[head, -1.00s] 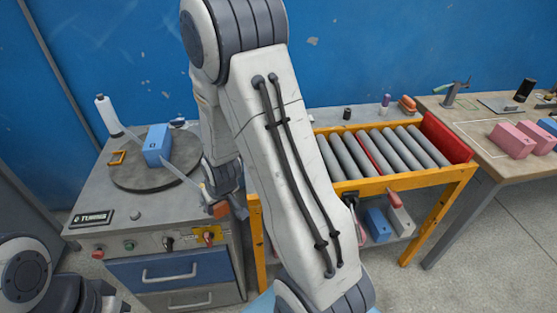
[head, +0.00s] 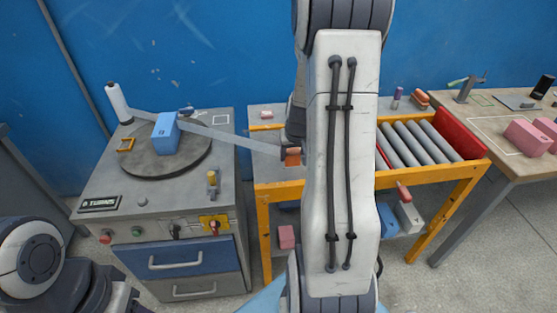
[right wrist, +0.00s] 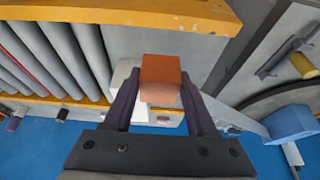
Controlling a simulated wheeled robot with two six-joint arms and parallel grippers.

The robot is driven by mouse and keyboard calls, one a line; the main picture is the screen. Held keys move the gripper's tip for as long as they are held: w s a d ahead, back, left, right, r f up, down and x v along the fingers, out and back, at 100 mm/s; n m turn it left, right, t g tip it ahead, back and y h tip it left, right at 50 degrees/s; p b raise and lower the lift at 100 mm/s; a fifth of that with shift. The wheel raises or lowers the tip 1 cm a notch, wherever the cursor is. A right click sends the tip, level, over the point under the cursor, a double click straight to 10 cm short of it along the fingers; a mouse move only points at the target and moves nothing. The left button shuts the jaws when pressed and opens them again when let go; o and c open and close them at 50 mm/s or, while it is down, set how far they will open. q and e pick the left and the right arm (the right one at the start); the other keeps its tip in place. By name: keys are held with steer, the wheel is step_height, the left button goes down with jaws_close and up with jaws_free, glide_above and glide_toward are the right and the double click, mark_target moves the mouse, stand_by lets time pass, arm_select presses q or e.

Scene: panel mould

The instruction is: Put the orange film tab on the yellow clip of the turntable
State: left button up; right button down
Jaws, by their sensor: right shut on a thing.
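The orange film tab (head: 292,157) is held by my right gripper (head: 291,146), over the left end of the roller table in the head view. In the right wrist view the tab (right wrist: 160,69) sits between the two fingertips (right wrist: 160,88), which are shut on it. A pale film strip (head: 238,139) runs from the white roll (head: 118,103) past the blue block (head: 165,134) to the tab. The yellow clip (head: 126,144) is a small square frame at the left of the dark turntable (head: 152,172), well apart from the tab. My left gripper is out of view.
The yellow-framed roller table (head: 478,163) is at right, partly hidden by my right arm. A wooden table (head: 480,122) holds pink blocks.

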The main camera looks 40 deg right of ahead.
steer(key=w+p, duration=0.1)
steer(key=w+a+f+p, duration=0.1)
steer(key=w+p, duration=0.2)
steer(key=shift+a+f, duration=0.2)
steer(key=shift+f, duration=0.2)
steer(key=shift+w+a+f+p, duration=0.1)
steer(key=shift+w+f+p, duration=0.3)
steer(key=shift+f+p, duration=0.1)
steer(key=shift+w+f+b, duration=0.1)
steer(key=shift+f+b, duration=0.85)
steer(key=shift+f, duration=1.2)
steer(key=shift+f, duration=0.15)
steer(key=shift+c, duration=1)
jaws_free()
